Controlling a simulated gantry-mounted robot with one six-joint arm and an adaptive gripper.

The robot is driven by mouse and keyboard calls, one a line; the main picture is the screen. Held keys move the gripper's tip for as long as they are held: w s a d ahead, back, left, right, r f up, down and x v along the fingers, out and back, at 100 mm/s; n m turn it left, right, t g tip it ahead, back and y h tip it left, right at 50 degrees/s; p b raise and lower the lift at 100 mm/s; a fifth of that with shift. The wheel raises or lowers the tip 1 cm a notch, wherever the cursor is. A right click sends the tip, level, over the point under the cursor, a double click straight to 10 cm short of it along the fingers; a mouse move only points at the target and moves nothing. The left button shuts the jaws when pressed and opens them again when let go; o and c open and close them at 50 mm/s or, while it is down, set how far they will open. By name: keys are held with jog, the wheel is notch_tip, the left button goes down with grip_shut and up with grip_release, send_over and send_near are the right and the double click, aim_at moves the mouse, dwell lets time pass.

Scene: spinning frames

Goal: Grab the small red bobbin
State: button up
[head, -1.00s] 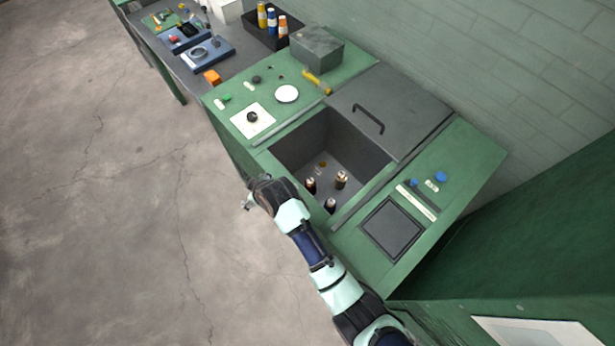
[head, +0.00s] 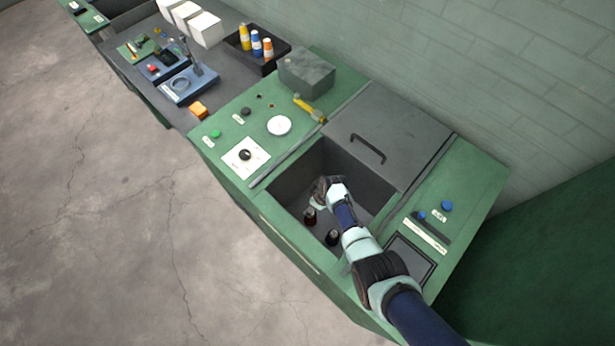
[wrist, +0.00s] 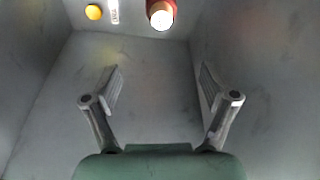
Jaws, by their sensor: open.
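A red cylinder with a bright pale top, which looks like a bobbin (wrist: 161,13), stands at the top edge of the wrist view, partly cut off. In the head view two dark reddish bobbins (head: 310,216) (head: 332,237) with pale tops stand on the floor of the open grey bin (head: 287,190). I cannot tell which of them is the small one. My gripper (head: 322,190) is over or inside the bin and hides part of its floor. In the wrist view my gripper (wrist: 160,85) is open, with only grey surface between its fingers, and the red cylinder is beyond them.
Grey bin walls (wrist: 235,70) rise on both sides of my gripper. An orange-yellow disc (wrist: 93,12) and a small label (wrist: 114,11) lie left of the red cylinder. A grey lid with a handle (head: 368,149) covers the area behind the bin.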

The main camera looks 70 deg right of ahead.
aim_at(311, 217)
notch_tip(311, 217, down, 9)
jog(key=b, duration=0.6)
jog(key=shift+w+d+r, duration=0.1)
jog(key=shift+d+r, duration=0.05)
jog(key=shift+r, duration=0.1)
jog(key=shift+b+x, duration=0.9)
jog(key=shift+x, duration=0.4)
jog(key=b+x, duration=0.2)
jog(key=x, duration=0.1)
jog(key=b+x, duration=0.1)
jog(key=shift+s+a+f, duration=0.25)
jog(key=shift+a+f, duration=0.05)
jog(key=shift+a, duration=0.05)
jog(key=shift+w+d+f+b, duration=0.1)
jog(key=shift+w+f+b, duration=0.05)
jog(key=shift+f+b, duration=0.3)
jog(key=shift+r, duration=0.15)
jog(key=c, duration=1.4)
